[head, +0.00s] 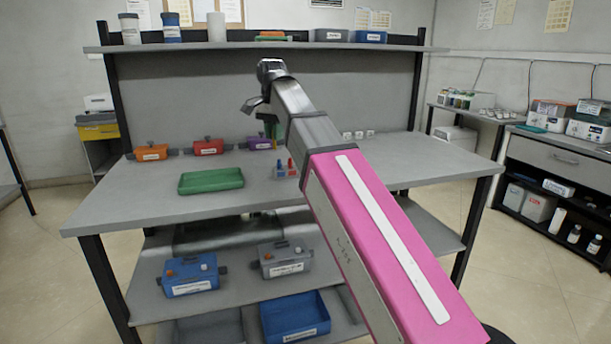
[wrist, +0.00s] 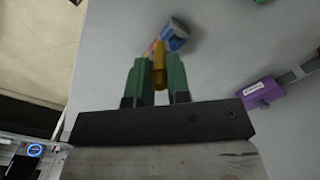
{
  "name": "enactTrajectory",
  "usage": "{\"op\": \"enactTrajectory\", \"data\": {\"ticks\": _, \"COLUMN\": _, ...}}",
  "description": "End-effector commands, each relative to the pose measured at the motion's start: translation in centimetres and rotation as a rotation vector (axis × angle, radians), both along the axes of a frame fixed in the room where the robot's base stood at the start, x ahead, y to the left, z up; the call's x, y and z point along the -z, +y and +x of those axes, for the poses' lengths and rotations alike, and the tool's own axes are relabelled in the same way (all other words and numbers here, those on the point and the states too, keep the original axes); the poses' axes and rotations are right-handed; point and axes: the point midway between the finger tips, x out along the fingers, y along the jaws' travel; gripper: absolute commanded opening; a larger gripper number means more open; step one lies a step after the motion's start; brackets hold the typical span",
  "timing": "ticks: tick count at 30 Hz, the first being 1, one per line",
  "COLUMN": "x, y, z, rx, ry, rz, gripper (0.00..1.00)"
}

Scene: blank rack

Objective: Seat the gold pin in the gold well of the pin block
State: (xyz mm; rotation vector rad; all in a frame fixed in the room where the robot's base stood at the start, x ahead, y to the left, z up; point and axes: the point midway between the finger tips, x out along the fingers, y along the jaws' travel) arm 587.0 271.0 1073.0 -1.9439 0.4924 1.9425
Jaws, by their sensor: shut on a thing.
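The gold pin (wrist: 159,70) stands between the green fingers of my gripper (wrist: 157,80) in the wrist view. My gripper is shut on it, and its end sticks out past the fingertips. The pin block (head: 284,174) sits on the table in the head view, with red and blue pins showing on it. In the wrist view the block (wrist: 176,38) is just beyond the fingertips, partly hidden by the pin and fingers. I cannot make out the gold well. In the head view my arm hides most of my gripper (head: 273,130), and the gold pin does not show.
A green tray (head: 211,181) lies left of the block. Orange (head: 152,153), red (head: 208,147) and purple (head: 259,143) boxes stand behind it; the purple one also shows in the wrist view (wrist: 262,92). An upper shelf (head: 230,46) spans the back. The table's front left is clear.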

Motion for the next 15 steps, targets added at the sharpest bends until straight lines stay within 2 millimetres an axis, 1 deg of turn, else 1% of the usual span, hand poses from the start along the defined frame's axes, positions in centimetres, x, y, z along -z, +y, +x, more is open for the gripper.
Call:
{"op": "enactTrajectory", "data": {"ticks": 2, "x": 0.1, "y": 0.3, "z": -0.1, "rx": 0.0, "ry": 0.0, "rz": 0.0, "gripper": 0.0}}
{"op": "enactTrajectory", "data": {"ticks": 5, "x": 0.7, "y": -0.2, "z": 0.5, "rx": 0.003, "ry": 0.001, "rz": 0.0, "gripper": 0.0}}
{"op": "enactTrajectory", "data": {"ticks": 15, "x": 4.6, "y": -5.2, "z": 5.0, "rx": 0.003, "ry": 0.001, "rz": 0.0, "gripper": 0.0}}
